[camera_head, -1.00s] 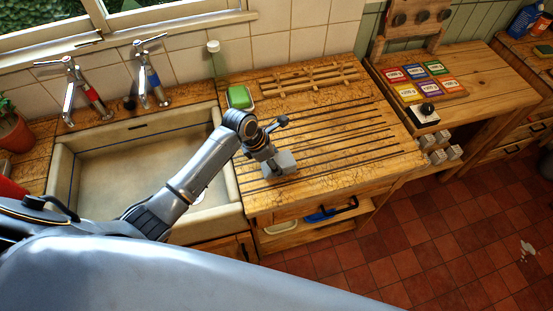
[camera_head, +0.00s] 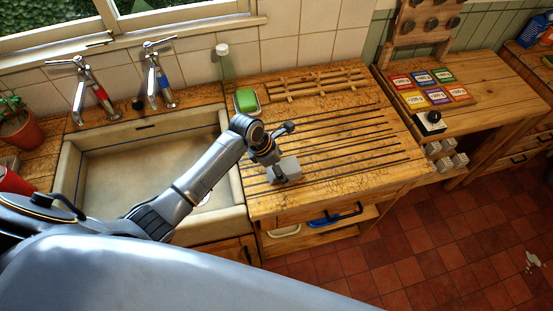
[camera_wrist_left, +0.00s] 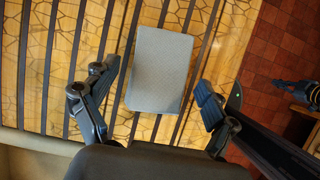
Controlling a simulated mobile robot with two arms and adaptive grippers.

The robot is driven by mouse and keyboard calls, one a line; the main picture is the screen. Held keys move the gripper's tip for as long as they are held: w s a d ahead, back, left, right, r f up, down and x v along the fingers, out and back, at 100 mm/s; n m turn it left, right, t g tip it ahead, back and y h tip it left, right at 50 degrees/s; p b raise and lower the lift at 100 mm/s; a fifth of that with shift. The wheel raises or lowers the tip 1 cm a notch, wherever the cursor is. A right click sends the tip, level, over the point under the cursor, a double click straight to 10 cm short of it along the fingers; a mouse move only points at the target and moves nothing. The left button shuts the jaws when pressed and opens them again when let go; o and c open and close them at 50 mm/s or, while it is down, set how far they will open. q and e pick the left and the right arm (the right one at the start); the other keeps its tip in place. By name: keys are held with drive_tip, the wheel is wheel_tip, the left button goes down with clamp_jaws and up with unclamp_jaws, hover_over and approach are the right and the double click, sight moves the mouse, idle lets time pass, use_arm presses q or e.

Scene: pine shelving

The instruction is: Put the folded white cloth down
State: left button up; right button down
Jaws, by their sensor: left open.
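The folded white cloth (camera_head: 289,167) looks pale grey and lies flat on the slatted wooden draining board (camera_head: 375,150), right of the sink. It shows whole in the left wrist view (camera_wrist_left: 160,70), lying across the dark grooves. My left gripper (camera_head: 277,172) is over the near left part of the board, at the cloth. In the left wrist view my left gripper (camera_wrist_left: 154,84) is open, with one finger on each side of the cloth's near part and visible gaps between.
A green sponge (camera_head: 246,99) in a dish and a wooden rack (camera_head: 315,83) stand at the board's back. The sink (camera_head: 140,175) with two taps is on the left. Coloured cards (camera_head: 430,87) lie on the right bench. The board's right half is clear.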

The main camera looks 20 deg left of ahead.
use_arm(q)
drive_tip(key=b+v, duration=0.2)
drive_tip(key=v, duration=0.9)
drive_tip(key=shift+r, duration=0.3)
drive_tip(key=shift+s+a, duration=0.1)
drive_tip(key=shift+s, duration=0.05)
